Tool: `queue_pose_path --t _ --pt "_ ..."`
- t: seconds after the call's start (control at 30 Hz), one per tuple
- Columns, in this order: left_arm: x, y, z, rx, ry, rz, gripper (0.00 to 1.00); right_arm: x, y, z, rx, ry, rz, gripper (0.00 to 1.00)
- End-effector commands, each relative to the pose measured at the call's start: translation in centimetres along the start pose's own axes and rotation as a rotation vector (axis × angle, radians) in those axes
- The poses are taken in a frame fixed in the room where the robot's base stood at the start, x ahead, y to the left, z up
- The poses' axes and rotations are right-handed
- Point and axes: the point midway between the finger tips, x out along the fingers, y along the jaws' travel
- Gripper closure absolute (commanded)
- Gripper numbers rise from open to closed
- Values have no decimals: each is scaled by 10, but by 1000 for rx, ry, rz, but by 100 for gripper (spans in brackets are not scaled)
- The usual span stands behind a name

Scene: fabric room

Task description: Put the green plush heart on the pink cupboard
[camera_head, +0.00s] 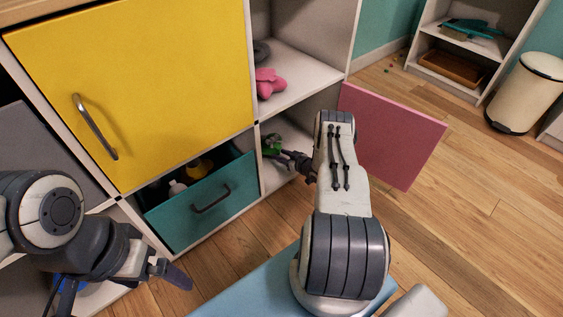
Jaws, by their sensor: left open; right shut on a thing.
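The pink cupboard's door (400,140) stands open to the right of the lower compartment of the white shelf unit. My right arm reaches to this compartment. My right gripper (277,153) is at the compartment and shut on the green plush heart (272,145). The heart is small in view and partly hidden by the gripper's dark fingers. I cannot tell whether the heart touches the compartment floor. My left gripper (178,273) is open and empty at the lower left, in front of the shelf unit and apart from the heart.
A teal drawer (210,203) is pulled out, with items inside. A yellow door (135,85) above it is closed. A pink plush (268,84) lies on the shelf above the compartment. A cream bin (528,92) stands at right. The wooden floor at right is largely clear.

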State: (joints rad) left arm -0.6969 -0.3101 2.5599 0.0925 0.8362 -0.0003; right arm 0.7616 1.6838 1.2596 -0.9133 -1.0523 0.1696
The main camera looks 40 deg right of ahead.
Motion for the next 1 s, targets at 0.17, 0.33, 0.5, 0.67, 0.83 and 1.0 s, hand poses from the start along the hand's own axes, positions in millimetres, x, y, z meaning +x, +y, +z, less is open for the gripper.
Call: queue_pose_path --t 0.17,0.33,0.5,0.67,0.83,1.0 --pt "14 -1 1 0 0 0 0 6 1 17 0 1 1 87" --pt "12 -1 1 0 0 0 0 6 1 15 1 0 1 87" --pt "15 -1 1 0 0 0 0 6 1 18 1 0 1 40" --pt "15 -1 1 0 0 0 0 6 1 18 1 0 1 25" --pt "15 -1 1 0 0 0 0 6 0 17 0 0 0 25" --pt "4 0 0 0 0 0 0 -3 1 12 3 -2 2 25"
